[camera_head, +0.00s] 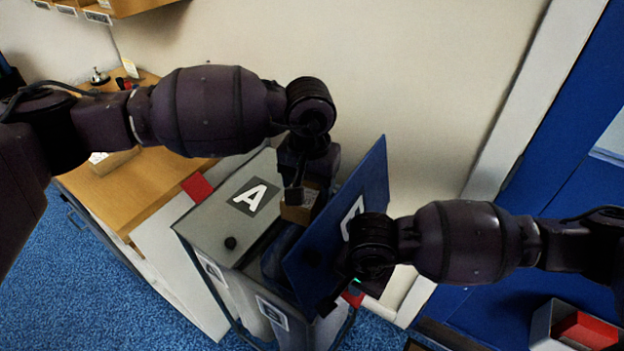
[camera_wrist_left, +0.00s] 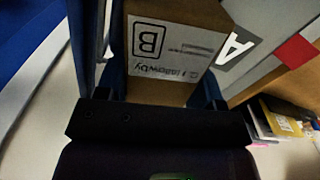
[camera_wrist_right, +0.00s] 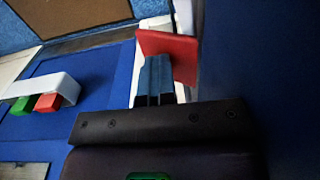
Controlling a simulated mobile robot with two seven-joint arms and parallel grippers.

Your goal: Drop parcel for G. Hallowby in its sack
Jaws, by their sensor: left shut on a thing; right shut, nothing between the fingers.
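The parcel (camera_head: 297,213) is a brown carton. My left gripper (camera_head: 295,192) is shut on it above the opening beside the raised blue lid. In the left wrist view the parcel (camera_wrist_left: 190,93) sits between the fingers; its white label (camera_wrist_left: 172,55) shows a boxed B and a partly readable name like "Hallowby". The blue lid (camera_head: 335,235) stands tilted up, with a white letter partly hidden by my right arm. My right gripper (camera_head: 335,298) is shut and empty by the lid's lower right edge. The sack (camera_head: 275,262) under the opening is mostly hidden.
A grey lid marked A (camera_head: 215,220) is closed left of the opening. A wooden counter (camera_head: 125,195) stands further left. A red tab (camera_wrist_right: 170,55) is just beyond my right fingers. A grey tray with a red item (camera_head: 585,330) lies at lower right.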

